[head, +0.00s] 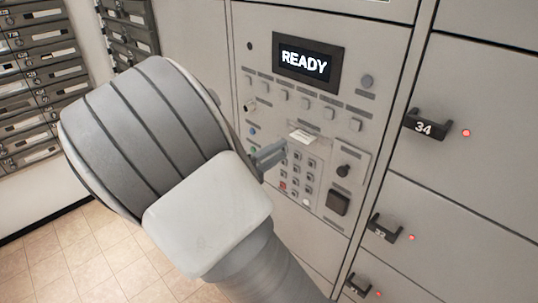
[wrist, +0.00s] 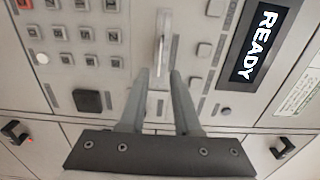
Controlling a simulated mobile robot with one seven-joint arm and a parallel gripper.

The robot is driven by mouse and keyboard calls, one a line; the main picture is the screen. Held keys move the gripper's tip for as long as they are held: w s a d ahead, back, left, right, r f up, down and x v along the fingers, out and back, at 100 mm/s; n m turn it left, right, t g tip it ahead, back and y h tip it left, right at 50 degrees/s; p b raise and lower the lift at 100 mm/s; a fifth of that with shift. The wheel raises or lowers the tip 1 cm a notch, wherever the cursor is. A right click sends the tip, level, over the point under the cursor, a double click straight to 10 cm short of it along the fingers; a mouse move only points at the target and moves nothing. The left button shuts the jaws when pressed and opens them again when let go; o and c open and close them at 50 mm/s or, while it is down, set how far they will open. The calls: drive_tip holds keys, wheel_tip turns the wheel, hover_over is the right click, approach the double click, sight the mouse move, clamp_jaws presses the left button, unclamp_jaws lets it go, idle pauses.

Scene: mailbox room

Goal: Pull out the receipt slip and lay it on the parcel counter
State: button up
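The receipt slip (head: 303,137) is a small white paper sticking out of a slot on the grey panel, above the keypad. In the wrist view the slip (wrist: 164,28) appears as a narrow pale strip, ahead of the gap between my fingers. My gripper (head: 285,150) is close to the panel, just left of and below the slip. In the wrist view my gripper (wrist: 160,73) is open, its two fingers apart on either side of the slip's line. I cannot tell how far the slip reaches between them. The parcel counter is not in view.
A screen (head: 305,64) reading READY sits above a row of buttons. The keypad (head: 298,172) is right beside my fingers. Locker doors with black handles, one marked 34 (head: 425,125), stand at right. Mailboxes (head: 40,75) line the left wall above open tiled floor (head: 100,255).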

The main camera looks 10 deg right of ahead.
sight(299, 138)
drive_tip(key=b+x, duration=0.1)
drive_tip(key=x, duration=0.5)
drive_tip(key=shift+w+d+f, duration=0.1)
drive_tip(key=shift+b+x, duration=0.45)
drive_tip(key=shift+x, duration=0.7)
clamp_jaws()
drive_tip(key=v, duration=0.9)
idle(0.6)
